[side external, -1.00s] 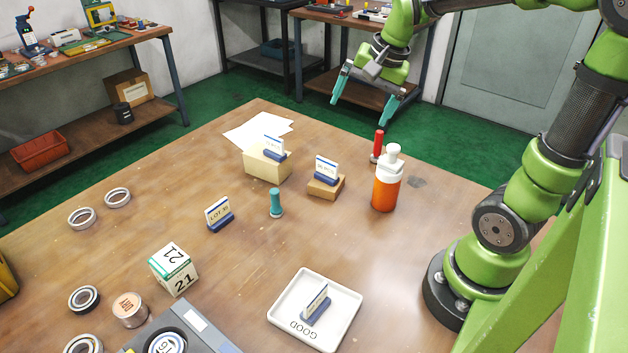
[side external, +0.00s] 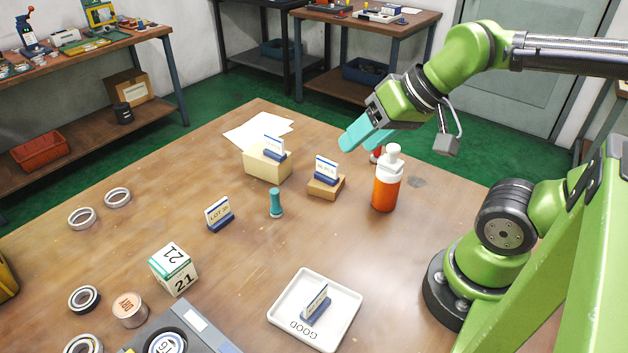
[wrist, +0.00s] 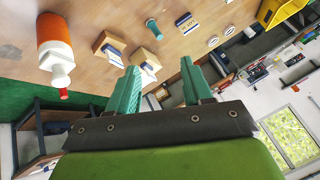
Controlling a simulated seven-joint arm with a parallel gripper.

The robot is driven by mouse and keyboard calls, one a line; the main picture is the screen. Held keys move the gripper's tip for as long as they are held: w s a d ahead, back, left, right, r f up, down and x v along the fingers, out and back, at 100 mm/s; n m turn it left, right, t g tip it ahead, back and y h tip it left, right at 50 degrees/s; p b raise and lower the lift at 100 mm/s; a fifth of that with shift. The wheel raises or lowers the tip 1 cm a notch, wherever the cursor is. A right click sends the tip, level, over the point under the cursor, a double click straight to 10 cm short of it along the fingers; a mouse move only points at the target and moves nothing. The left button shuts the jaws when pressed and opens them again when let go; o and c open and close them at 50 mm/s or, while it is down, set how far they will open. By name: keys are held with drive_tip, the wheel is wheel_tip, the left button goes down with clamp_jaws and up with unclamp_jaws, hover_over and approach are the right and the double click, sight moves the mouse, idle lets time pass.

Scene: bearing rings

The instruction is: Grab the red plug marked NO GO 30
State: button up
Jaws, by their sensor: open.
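The red plug (side external: 376,154) stands at the far right of the table in the side view. The teal fingers and the bottle hide most of it, and I cannot read its marking. A small red tip (wrist: 64,94) beside the bottle's white top in the wrist view may be the same plug. My gripper (side external: 360,140) is open and empty, tilted, above the table's far edge close to the plug. Its two teal fingers also show apart in the wrist view (wrist: 160,66). I see no contact with the plug.
An orange bottle with a white top (side external: 386,185) stands right beside the plug, in front of it. A small box with a sign (side external: 326,187) and a larger cream box (side external: 267,165) stand to the left. A teal plug (side external: 276,204) stands nearer.

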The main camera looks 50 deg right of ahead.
drive_tip(key=w+d+f+m+g+h, duration=0.1)
drive_tip(key=w+d+f+m, duration=0.1)
drive_tip(key=d, duration=0.2)
drive_tip(key=n+g, duration=0.5)
drive_tip(key=n, duration=0.3)
hover_over(376, 156)
drive_tip(key=shift+h, duration=0.4)
drive_tip(key=f, duration=1.3)
drive_tip(key=shift+w+d+f, duration=0.15)
drive_tip(key=shift+d+f, duration=0.2)
drive_tip(key=shift+w+f, duration=0.1)
drive_tip(key=shift+f, duration=2.5)
drive_tip(key=shift+d, duration=0.1)
clamp_jaws()
